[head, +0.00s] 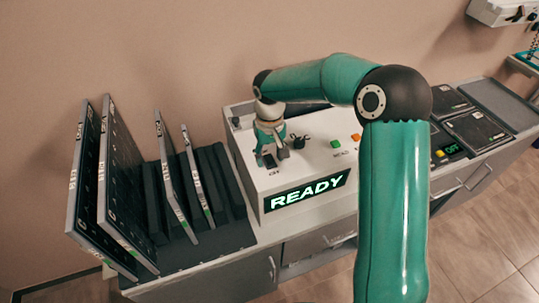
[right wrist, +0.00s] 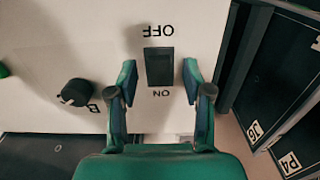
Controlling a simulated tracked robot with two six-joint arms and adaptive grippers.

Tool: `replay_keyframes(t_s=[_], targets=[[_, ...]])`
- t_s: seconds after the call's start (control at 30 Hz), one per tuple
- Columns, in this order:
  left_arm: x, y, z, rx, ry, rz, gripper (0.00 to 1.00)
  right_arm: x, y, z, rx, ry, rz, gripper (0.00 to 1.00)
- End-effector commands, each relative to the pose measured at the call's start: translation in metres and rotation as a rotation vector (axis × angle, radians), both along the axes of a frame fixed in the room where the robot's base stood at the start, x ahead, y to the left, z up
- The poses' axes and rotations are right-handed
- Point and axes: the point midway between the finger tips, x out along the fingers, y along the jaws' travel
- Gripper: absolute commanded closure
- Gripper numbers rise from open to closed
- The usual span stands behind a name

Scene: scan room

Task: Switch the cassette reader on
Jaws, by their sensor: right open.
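The cassette reader (head: 245,150) is a pale box on the counter, with a lit display reading READY (head: 307,191) on its front. My right gripper (head: 271,156) points down over the left part of its top. In the right wrist view a dark rocker switch (right wrist: 159,67) lies between the labels OFF and ON. My right gripper (right wrist: 160,80) is open, with one finger on each side of the switch and nothing held. I cannot tell whether the fingertips touch the panel. In the head view the gripper largely hides the switch. My left gripper is not in view.
A black knob (head: 299,142), a green button (head: 335,144) and an orange button (head: 356,137) sit right of the gripper. Upright labelled cassettes (head: 117,190) stand in a rack (head: 215,243) on the left.

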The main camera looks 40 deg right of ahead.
Motion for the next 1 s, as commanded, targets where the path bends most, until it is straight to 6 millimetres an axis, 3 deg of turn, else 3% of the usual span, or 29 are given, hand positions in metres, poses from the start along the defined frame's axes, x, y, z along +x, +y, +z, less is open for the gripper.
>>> replay_keyframes(t_s=[0.23,0.7,1.0], targets=[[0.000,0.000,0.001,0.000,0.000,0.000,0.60,0.002,0.000,0.022,0.000,-0.005,0.000,0.50],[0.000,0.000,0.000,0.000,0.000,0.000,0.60,0.002,0.000,0.106,0.000,-0.003,0.000,0.50],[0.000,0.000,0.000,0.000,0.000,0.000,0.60,0.002,0.000,0.119,0.000,0.001,0.000,0.50]])
